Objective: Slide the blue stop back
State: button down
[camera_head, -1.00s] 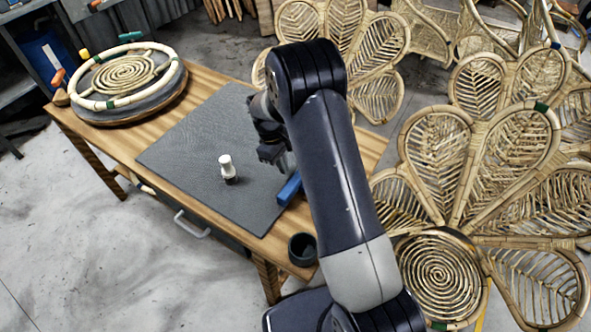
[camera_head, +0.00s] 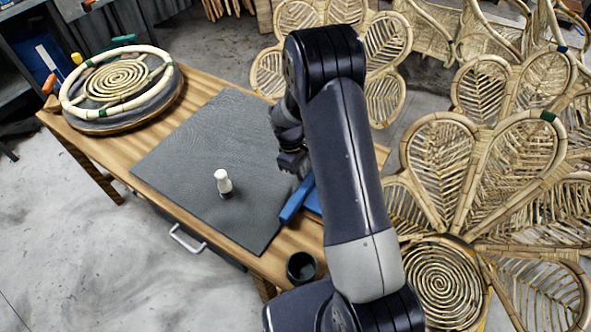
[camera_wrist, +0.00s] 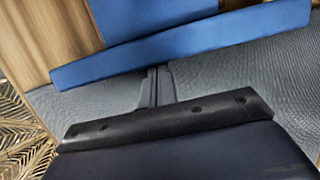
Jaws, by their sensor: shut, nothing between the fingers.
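The blue stop (camera_head: 297,201) is a long blue bar lying at the mat's right edge on the table, partly hidden by my arm. In the wrist view the bar (camera_wrist: 205,38) runs across the picture, with a flat blue piece (camera_wrist: 150,12) behind it. My gripper (camera_head: 296,168) is low over the mat, just left of the bar's far part. In the wrist view my gripper (camera_wrist: 157,70) is shut and empty, its fingertips at the bar's near edge. I cannot tell whether they touch it.
A grey mat (camera_head: 190,160) covers the table's middle. A white-topped peg (camera_head: 223,181) stands on it. A dark cup (camera_head: 301,267) is at the near table edge. A round rattan jig (camera_head: 120,85) fills the far left. Rattan panels (camera_head: 480,180) stand at right.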

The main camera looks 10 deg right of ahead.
jog(key=s+d, duration=0.4)
jog(key=shift+s+d+b, duration=0.1)
jog(key=shift+s+b, duration=0.1)
jog(key=shift+b, duration=0.15)
jog(key=v, duration=1.1)
jog(key=shift+b, duration=0.35)
jog(key=shift+w+f, duration=0.1)
jog(key=shift+w, duration=0.05)
jog(key=x, duration=0.9)
jog(key=shift+f+p, duration=0.3)
jog(key=shift+r, duration=0.15)
